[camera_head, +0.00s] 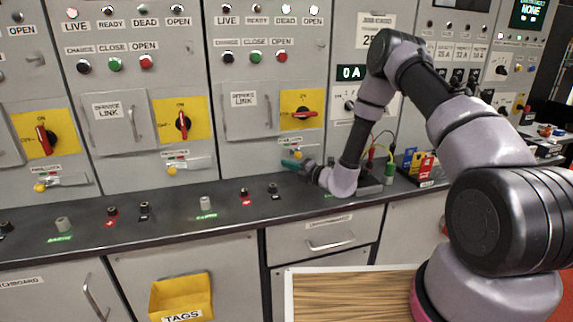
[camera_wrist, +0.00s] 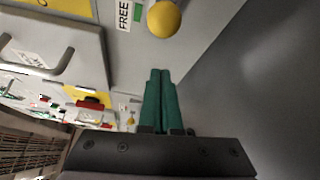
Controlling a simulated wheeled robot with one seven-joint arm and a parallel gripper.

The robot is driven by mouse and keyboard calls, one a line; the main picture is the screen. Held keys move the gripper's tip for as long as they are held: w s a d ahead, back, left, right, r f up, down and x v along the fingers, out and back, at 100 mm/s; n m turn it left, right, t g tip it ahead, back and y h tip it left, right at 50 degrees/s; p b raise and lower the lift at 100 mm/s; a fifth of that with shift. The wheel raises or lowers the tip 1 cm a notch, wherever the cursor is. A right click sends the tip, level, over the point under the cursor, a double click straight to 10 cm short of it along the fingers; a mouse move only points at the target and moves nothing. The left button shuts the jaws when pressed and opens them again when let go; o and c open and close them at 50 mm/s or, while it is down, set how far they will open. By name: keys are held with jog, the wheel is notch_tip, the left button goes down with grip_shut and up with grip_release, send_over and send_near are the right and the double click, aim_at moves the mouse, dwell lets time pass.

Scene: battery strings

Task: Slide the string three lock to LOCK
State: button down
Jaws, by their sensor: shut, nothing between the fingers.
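The lock by my gripper has a yellow round knob (camera_head: 298,155) at the bottom of the right-hand string panel, below a yellow switch plate. In the wrist view the yellow knob (camera_wrist: 164,19) is at the top, just right of a label (camera_wrist: 124,15) reading FREE with a green mark. My gripper (camera_head: 289,164) has teal fingers that are shut and empty. In the wrist view the shut fingertips (camera_wrist: 160,72) point at the knob, with a gap between them in the picture. Whether this panel is string three cannot be read.
Similar yellow lock knobs sit on the panels to the left, (camera_head: 172,170) and (camera_head: 40,187). A red rotary switch (camera_head: 304,113) is above the lock. A grey door handle (camera_wrist: 50,50) shows in the wrist view. The dark bench ledge (camera_head: 160,230) carries small terminals.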

jog(key=v, duration=1)
jog(key=shift+w, duration=0.1)
jog(key=shift+r, duration=0.1)
jog(key=s+a+r+n+g+y, duration=0.2)
jog(key=s+r+n+g, duration=0.2)
jog(key=r+n, duration=0.4)
jog(key=s+a+r+n+g+y, duration=0.2)
jog(key=s+r+n+g, duration=0.3)
jog(key=r, duration=0.5)
jog(key=s+d+r+n+g+h, duration=0.35)
jog(key=s+r+n, duration=0.5)
jog(key=n, duration=0.35)
jog(key=s+d+r+n+t+h, duration=0.4)
jog(key=s+d+r+n+h, duration=0.1)
jog(key=d, duration=0.3)
jog(key=s+d+r+n+t+h, duration=0.3)
jog(key=s+d+r+n+h, duration=0.2)
jog(key=s+d+n+h, duration=0.1)
jog(key=s+d+n, duration=0.1)
jog(key=d+n, duration=0.1)
jog(key=shift+s+d+n+t, duration=0.3)
jog(key=shift+d+t, duration=0.05)
